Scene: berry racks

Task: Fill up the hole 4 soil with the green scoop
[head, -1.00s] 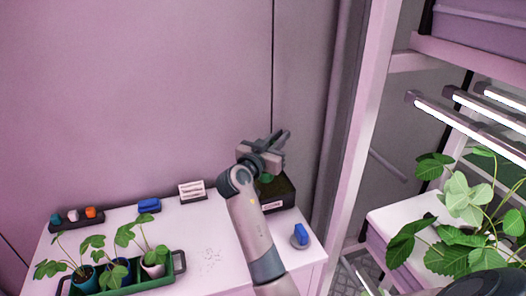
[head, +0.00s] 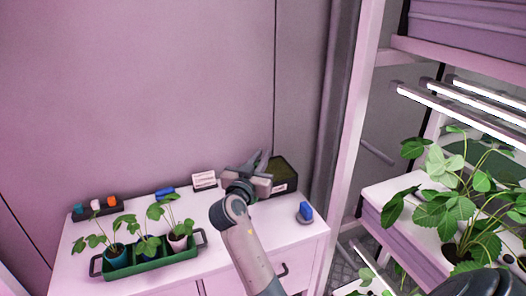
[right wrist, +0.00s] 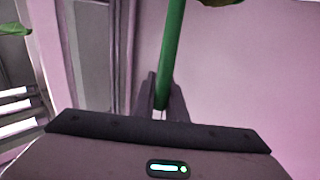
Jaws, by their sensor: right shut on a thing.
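My right gripper (head: 262,160) is at the back of the white table, beside and partly in front of a dark soil box (head: 286,172). In the right wrist view the gripper (right wrist: 160,105) is shut on the green scoop (right wrist: 172,50). Its straight green handle runs up to the top edge, where a brownish patch shows; the scoop's end is mostly cut off. I cannot make out the scoop in the head view. A hole 4 cannot be told in either view. My left gripper is not in view.
On the white table (head: 225,212), a green tray (head: 150,266) holds potted plants at the front left. A small white sign (head: 204,179) and a blue item (head: 165,193) stand at the back, another blue item (head: 306,211) at the right. A lit rack with leafy plants (head: 445,215) stands right.

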